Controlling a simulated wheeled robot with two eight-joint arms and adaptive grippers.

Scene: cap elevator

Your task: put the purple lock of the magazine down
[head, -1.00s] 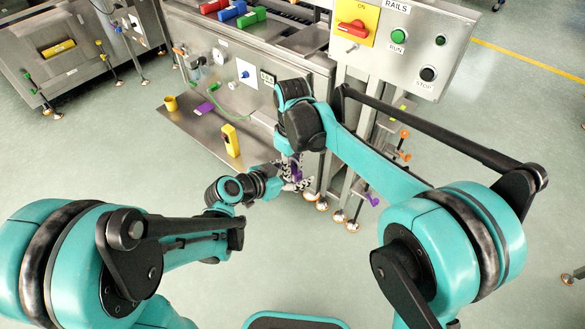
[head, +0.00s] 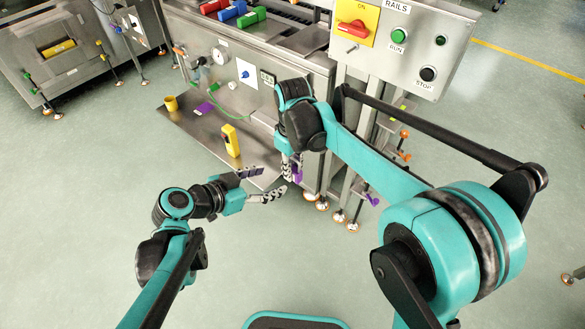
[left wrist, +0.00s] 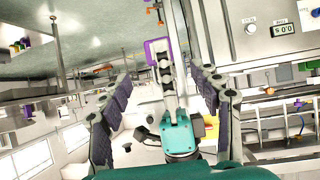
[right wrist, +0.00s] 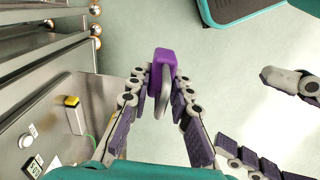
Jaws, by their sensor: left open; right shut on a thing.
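The purple lock (right wrist: 164,60) is a small padlock with a grey shackle. My right gripper (right wrist: 161,82) is shut on it and holds it in the air beside the machine. In the head view the lock (head: 297,172) is small and partly hidden by the fingers of my right gripper (head: 292,168). My left gripper (head: 270,182) is open and empty, left of the lock and apart from it. In the left wrist view the lock (left wrist: 156,48) shows beyond and between my spread left fingers (left wrist: 165,88). The magazine cannot be made out with certainty.
A low metal shelf (head: 190,135) holds a yellow cup (head: 170,103), a purple item (head: 205,108) and a yellow device (head: 231,140). A control panel (head: 405,45) stands at the back right. Machine legs and purple-orange knobs (head: 373,200) are right of my grippers. The floor in front is clear.

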